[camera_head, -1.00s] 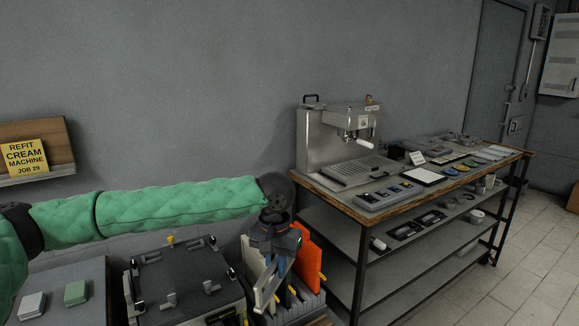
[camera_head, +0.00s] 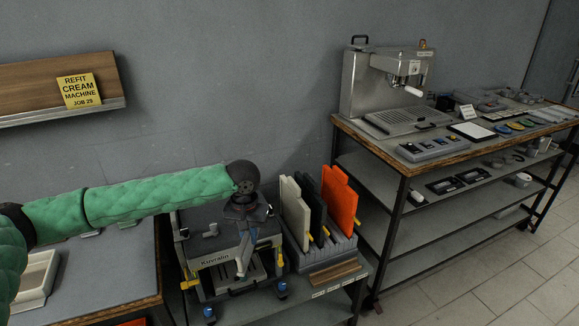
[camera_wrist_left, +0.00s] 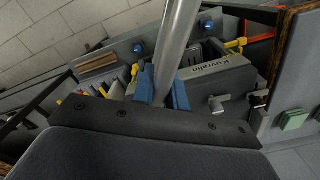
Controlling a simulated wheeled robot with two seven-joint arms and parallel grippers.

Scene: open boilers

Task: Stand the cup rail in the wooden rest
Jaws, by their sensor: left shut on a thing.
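The cup rail (camera_wrist_left: 180,40) is a pale grey metal bar. My left gripper (camera_wrist_left: 163,90) is shut on it with its blue fingers, and the bar runs out toward the top of the left wrist view. My right gripper is out of view.
A slotted rack (camera_head: 307,250) holds upright white, dark and orange panels (camera_head: 340,198) behind the rest. A steel bench with an espresso machine (camera_head: 385,85) stands at the right. A white tray (camera_head: 38,277) lies at the left.

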